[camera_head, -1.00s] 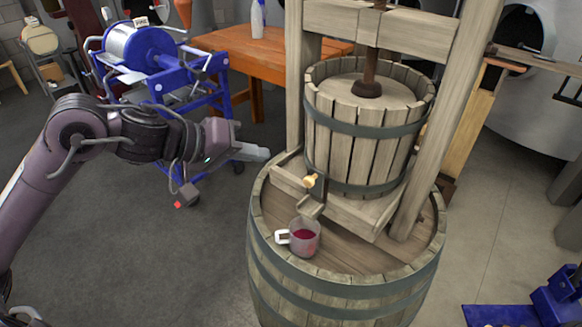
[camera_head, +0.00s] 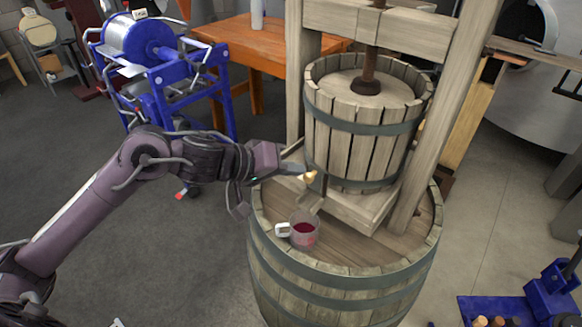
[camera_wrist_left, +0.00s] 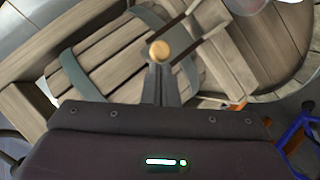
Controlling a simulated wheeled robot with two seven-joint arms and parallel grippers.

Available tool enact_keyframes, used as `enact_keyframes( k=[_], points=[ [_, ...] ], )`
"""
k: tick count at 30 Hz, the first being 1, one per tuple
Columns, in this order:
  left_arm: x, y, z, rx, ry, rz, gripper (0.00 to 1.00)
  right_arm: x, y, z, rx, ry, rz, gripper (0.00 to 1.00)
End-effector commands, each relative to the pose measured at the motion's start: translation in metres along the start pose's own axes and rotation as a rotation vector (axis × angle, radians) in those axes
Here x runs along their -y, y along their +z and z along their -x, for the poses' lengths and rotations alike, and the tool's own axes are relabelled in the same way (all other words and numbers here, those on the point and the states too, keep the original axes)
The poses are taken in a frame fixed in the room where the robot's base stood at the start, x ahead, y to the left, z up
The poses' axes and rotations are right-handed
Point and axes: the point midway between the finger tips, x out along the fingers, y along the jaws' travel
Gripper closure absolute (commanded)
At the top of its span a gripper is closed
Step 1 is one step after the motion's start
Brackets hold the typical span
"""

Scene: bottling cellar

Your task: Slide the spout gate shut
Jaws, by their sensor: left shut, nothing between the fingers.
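The spout gate's yellow knob (camera_head: 310,177) sits at the front of the wooden press, just above the spout (camera_head: 309,201). My left gripper (camera_head: 302,171) is shut and empty, with its fingertips right at the knob's left side. In the left wrist view the round knob (camera_wrist_left: 160,50) shows just beyond the tips of the shut fingers (camera_wrist_left: 160,70); I cannot tell whether they touch it. A clear mug (camera_head: 304,234) with red liquid stands on the barrel below the spout. The gate plate is too small to make out. My right gripper is not in view.
The press basket (camera_head: 360,135) and its upright posts (camera_head: 428,130) stand on the barrel (camera_head: 340,285), right of my left gripper. A blue-framed machine (camera_head: 165,70) and an orange wooden table (camera_head: 245,50) are behind. The floor to the left is open.

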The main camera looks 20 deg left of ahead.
Motion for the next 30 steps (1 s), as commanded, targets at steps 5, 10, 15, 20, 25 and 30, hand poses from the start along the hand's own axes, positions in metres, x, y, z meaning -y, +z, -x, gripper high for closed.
enact_keyframes(
  k=[5, 10, 15, 20, 25, 30],
  points=[
    [0.005, 0.004, -0.004, 0.002, 0.000, 0.002, 1.00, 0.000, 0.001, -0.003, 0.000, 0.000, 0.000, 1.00],
    [0.024, 0.017, -0.016, 0.003, 0.000, 0.005, 1.00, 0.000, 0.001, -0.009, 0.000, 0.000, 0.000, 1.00],
    [0.026, 0.018, -0.018, 0.001, -0.001, 0.001, 1.00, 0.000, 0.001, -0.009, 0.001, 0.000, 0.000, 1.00],
    [0.026, 0.018, -0.018, 0.001, -0.001, 0.001, 1.00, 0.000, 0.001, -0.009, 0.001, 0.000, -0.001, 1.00],
    [0.024, 0.013, -0.015, 0.001, -0.001, 0.001, 1.00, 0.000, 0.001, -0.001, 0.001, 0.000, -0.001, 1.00],
    [0.018, -0.006, -0.007, 0.001, 0.000, 0.001, 1.00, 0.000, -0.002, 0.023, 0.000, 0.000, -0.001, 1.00]
  ],
)
